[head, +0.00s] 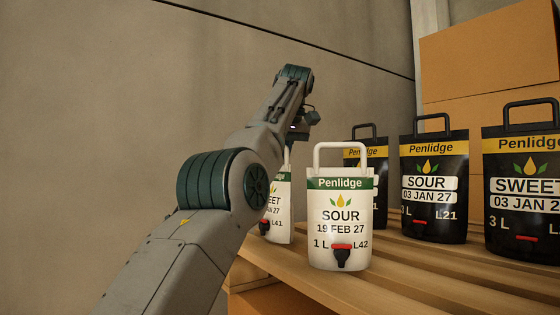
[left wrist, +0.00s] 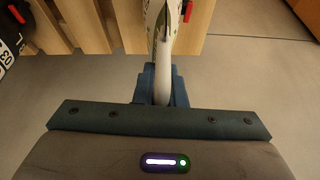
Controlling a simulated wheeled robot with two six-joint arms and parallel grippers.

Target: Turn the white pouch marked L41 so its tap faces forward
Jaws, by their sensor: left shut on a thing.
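The white pouch marked L41 (head: 283,205) stands on the slatted wood at the left, partly hidden behind my left arm. The right part of its label and its red tap (head: 263,225) show on the side towards the head camera. My left gripper (left wrist: 162,85) is shut on the white handle at the pouch's top. In the left wrist view the white pouch (left wrist: 166,35) extends away from the blue fingers, seen from above. In the head view the fingertips are mostly hidden by my arm.
The white pouch L42 (head: 340,215) stands close to the right of L41, tap facing the camera. Black pouches, one marked L21 (head: 434,185), stand behind and right. Cardboard boxes (head: 490,60) are stacked at the back. Bare floor (left wrist: 260,75) lies beside the slats.

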